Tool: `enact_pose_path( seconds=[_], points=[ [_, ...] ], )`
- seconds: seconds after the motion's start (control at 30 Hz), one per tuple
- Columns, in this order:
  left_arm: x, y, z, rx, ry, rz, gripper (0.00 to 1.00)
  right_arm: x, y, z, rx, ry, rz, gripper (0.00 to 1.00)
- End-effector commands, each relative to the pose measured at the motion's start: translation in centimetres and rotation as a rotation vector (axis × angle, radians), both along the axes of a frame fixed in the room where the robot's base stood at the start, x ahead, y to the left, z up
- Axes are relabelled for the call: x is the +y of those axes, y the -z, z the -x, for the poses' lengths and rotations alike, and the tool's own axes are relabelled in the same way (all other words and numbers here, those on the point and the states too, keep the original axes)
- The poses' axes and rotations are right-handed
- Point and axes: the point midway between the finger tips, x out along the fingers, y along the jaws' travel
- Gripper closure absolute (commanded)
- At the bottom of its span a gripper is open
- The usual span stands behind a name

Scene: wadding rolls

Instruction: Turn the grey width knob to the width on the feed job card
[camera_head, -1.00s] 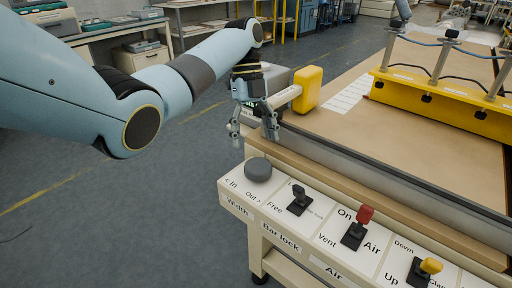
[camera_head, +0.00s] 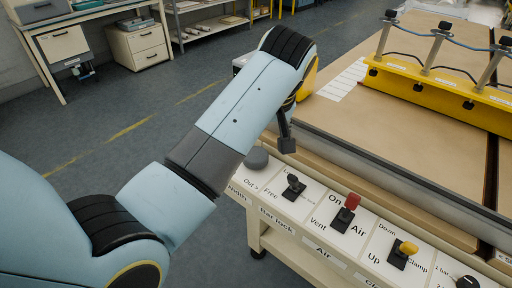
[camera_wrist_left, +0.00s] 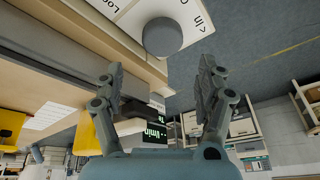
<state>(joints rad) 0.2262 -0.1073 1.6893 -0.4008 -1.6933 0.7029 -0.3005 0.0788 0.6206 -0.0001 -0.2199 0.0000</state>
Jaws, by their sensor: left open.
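The grey width knob (camera_head: 256,158) is a round dark cap at the left end of the control panel, partly covered by my left arm's edge. In the wrist view the knob (camera_wrist_left: 162,38) lies beyond and between the fingertips, with no contact visible. My left gripper (camera_wrist_left: 158,68) is open and empty, its two fingers spread wide. In the head view the arm hides most of it; one dark finger (camera_head: 287,143) shows right of the knob. A dark display with green digits (camera_wrist_left: 155,131) shows upside down between the fingers, unreadable. I cannot make out the feed job card. My right gripper is not in view.
A yellow bar (camera_head: 440,88) crosses the brown table (camera_head: 400,125) behind. Open floor lies left of the panel.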

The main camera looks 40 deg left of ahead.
Motion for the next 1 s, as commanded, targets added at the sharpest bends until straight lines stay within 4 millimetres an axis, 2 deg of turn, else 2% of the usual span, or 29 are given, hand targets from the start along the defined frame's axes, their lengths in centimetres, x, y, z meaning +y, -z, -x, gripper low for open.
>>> enact_pose_path(
  seconds=[0.1,0.23,0.7,0.83,1.0],
  points=[
    [0.0,-0.7,0.4,-0.061,-0.135,0.004,0.27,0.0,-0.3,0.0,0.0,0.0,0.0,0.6],
    [0.3,-0.1,0.4,-0.079,-0.179,0.005,0.27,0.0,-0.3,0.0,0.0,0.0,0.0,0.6],
    [2.9,7.7,-1.5,-0.077,-0.176,0.006,0.27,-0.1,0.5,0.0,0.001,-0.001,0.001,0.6],
    [3.3,8.9,-1.7,-0.077,-0.176,0.006,0.27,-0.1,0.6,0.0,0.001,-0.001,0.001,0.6],
    [3.5,9.3,-1.8,-0.078,-0.175,0.007,0.27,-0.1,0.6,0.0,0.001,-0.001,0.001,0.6]
  ],
)
